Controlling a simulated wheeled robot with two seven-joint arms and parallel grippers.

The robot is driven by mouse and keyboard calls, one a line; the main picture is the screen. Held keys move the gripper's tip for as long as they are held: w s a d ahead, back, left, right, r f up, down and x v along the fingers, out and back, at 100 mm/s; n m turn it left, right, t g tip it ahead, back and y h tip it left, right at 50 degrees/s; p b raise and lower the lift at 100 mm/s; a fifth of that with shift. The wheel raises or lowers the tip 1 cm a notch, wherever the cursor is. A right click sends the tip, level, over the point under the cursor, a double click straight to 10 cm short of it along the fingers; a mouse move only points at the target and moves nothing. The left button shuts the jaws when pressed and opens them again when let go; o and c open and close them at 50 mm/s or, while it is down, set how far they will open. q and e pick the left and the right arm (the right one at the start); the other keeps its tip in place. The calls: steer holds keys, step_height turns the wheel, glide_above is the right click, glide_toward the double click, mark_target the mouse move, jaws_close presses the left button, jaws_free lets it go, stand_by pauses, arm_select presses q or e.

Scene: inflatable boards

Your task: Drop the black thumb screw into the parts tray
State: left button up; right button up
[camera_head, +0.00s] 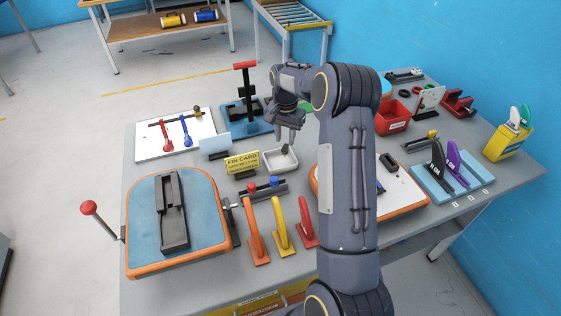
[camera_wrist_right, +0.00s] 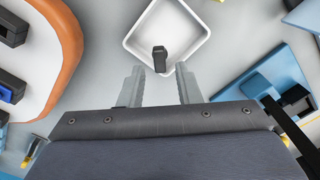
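The parts tray (camera_head: 270,163) is a small white open box on the grey table, and it also shows at the top of the right wrist view (camera_wrist_right: 192,50). The black thumb screw (camera_wrist_right: 159,55) appears within the tray's outline, near its side closest to my fingers. In the head view it is a small dark shape (camera_head: 286,149) just below the fingertips. I cannot tell whether it touches the tray floor. My right gripper (camera_head: 285,141) is over the tray, pointing down, with its fingers apart and a gap on both sides of the screw. My left gripper is not in view.
A yellow pin card sign (camera_head: 243,163) stands left of the tray. A blue stand with a red-topped post (camera_head: 246,85) is behind it. Orange, yellow and red handles (camera_head: 280,230) stand in front. An orange-edged board (camera_head: 395,199) lies to the right, partly behind my arm.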

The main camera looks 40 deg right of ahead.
steer(key=shift+o, duration=0.6)
step_height(320, 180, up, 8)
steer(key=b, duration=0.1)
stand_by(0.3)
steer(key=s+a+r+n+t+y, duration=0.1)
steer(key=s+a+r+n+t, duration=0.15)
steer(key=s+a+r, duration=0.5)
steer(key=s+a+f+n+t+y, duration=0.1)
steer(key=s+a+n, duration=0.3)
steer(key=s+a, duration=0.4)
steer(key=s+a+f+n+t+y, duration=0.1)
steer(key=s+a+f+n+t, duration=0.1)
steer(key=s+a, duration=0.7)
steer(key=s+f+n, duration=0.1)
steer(key=s+n, duration=0.1)
steer(key=s, duration=0.3)
steer(key=shift+s+f+y, duration=0.15)
steer(key=shift+s+y, duration=0.15)
steer(key=shift+y, duration=0.1)
